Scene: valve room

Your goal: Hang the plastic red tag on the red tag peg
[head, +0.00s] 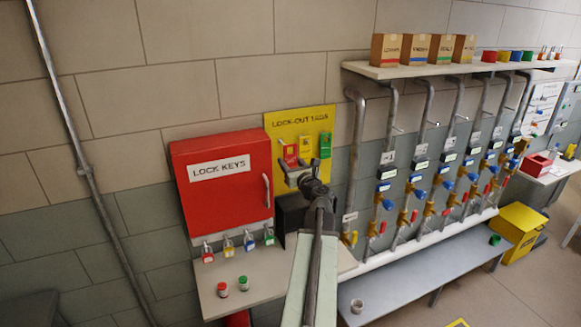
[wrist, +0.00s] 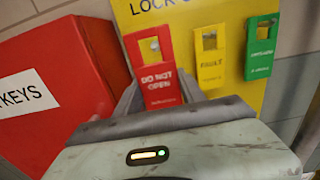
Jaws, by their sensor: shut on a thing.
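The plastic red tag (wrist: 158,84) reads "DO NOT OPEN" and has a square hole near its top. It is upright in front of the yellow lock-out tags board (head: 318,125), at the left of the tag row. My gripper (wrist: 160,92) is shut on its lower part, with one finger on each side. In the head view my gripper (head: 304,168) is at the board, just below the red tag (head: 290,153).
A yellow tag (wrist: 210,57) and a green tag (wrist: 261,47) hang to the right on the board. The red lock keys cabinet (head: 222,182) stands close on the left. Pipes with valves (head: 388,185) are to the right. Padlocks (head: 228,246) line the cabinet's lower front.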

